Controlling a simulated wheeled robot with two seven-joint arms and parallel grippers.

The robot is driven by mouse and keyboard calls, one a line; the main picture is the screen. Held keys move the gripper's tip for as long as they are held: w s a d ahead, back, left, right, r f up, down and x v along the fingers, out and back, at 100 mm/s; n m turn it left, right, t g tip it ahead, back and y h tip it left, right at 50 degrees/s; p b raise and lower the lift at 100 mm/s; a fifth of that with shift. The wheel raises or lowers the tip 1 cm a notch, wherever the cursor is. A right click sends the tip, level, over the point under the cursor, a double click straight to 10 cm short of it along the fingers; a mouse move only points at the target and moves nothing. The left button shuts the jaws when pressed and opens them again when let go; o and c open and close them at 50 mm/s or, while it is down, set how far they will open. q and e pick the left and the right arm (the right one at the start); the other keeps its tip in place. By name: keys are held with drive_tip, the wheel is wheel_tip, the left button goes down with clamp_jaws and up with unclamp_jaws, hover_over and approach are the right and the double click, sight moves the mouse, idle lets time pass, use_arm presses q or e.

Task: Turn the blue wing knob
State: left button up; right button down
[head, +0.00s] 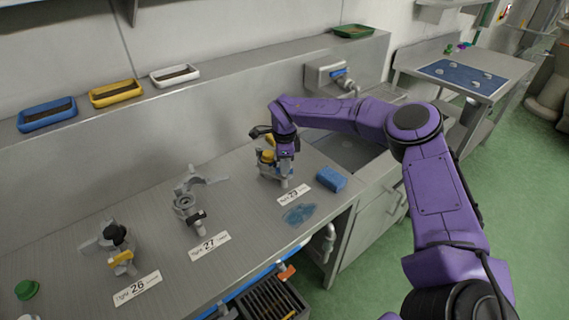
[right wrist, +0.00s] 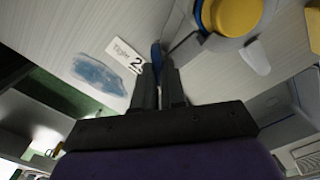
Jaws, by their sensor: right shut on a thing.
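The blue wing knob (right wrist: 156,54) shows as a narrow blue piece at my right fingertips in the right wrist view. My right gripper (right wrist: 164,78) is shut on it. The knob belongs to a grey fitting with a yellow cap (right wrist: 236,14) and a blue ring beneath the cap. In the head view my right gripper (head: 284,152) points down at this fitting (head: 267,158), behind a white number plate (head: 294,194). The gripper hides the knob there. My left gripper is not in view.
Two more grey fittings stand left on the bench, one by plate 27 (head: 209,246), one by plate 26 (head: 137,287). A blue sponge (head: 331,179) and a blue smear (head: 299,214) lie near the right gripper. A sink with a blue-handled tap (head: 338,73) is behind.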

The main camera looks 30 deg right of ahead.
drive_tip(key=n, duration=0.3)
drive_tip(key=shift+s+f+n+p, duration=0.1)
drive_tip(key=shift+f+n+p, duration=0.1)
drive_tip(key=shift+n+p, duration=0.15)
drive_tip(key=shift+a+n, duration=0.1)
drive_tip(key=shift+n, duration=1.35)
drive_tip(key=shift+f+p, duration=0.1)
drive_tip(key=shift+p, duration=0.2)
drive_tip(key=c, duration=1.2)
unclamp_jaws()
drive_tip(key=shift+r, duration=0.25)
wheel_tip(320, 180, up, 10)
drive_tip(key=b, duration=0.2)
drive_tip(key=shift+r, duration=0.15)
